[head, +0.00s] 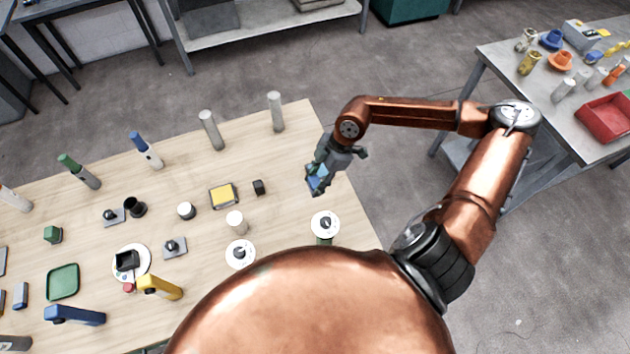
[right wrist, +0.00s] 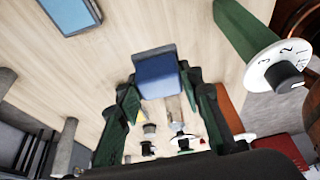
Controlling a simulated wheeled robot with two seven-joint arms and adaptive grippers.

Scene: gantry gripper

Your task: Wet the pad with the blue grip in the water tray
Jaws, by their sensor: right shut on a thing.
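The pad's blue grip (right wrist: 157,76) is between the fingers of my right gripper (right wrist: 160,105) in the right wrist view, and the fingers are shut on it. The pad's wetting face cannot be made out. A light blue tray (right wrist: 72,14), which looks like the water tray, lies on the table at the top of that view, apart from the grip. In the head view my right gripper (head: 317,180) is over the table's right end, with blue showing at its fingers; I cannot tell grip from tray there. My left gripper is not in view.
A white dial (head: 325,224) on a green stand is close to the right gripper, with a second dial (head: 240,253) to its left. Grey posts (head: 276,111) stand along the table's far edge. A yellow-topped block (head: 223,195) and a small black block (head: 258,187) lie left of the gripper.

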